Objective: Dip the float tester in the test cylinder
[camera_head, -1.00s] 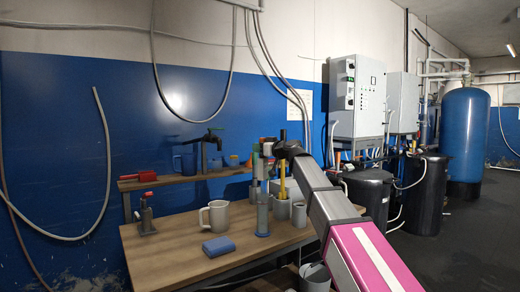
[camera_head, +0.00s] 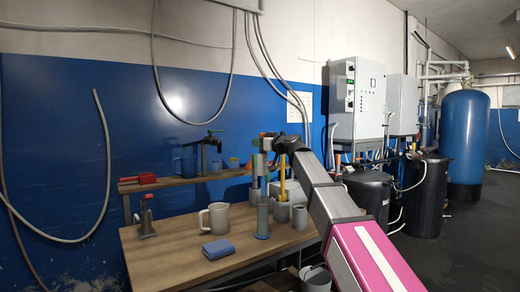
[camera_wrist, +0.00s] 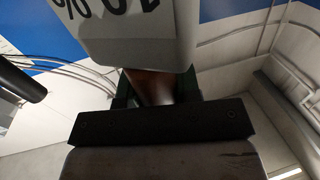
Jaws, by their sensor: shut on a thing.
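The test cylinder (camera_head: 263,217) is a grey upright tube on a round foot, standing on the wooden bench. My gripper (camera_head: 268,146) is high above it at the end of the arm. In the wrist view my gripper (camera_wrist: 155,88) is shut on a brownish piece between its dark green fingers. A pale body with black "%" and number marks (camera_wrist: 135,38) shows just beyond, which looks like part of the float tester. The tester's lower end cannot be told apart from the items around the cylinder, so I cannot tell whether it is inside.
A beige jug (camera_head: 215,218) and a blue block (camera_head: 218,249) stand left of the cylinder. Grey cups (camera_head: 299,217) stand close on its right. A raised shelf (camera_head: 165,184) runs behind. The bench front (camera_head: 175,265) is clear.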

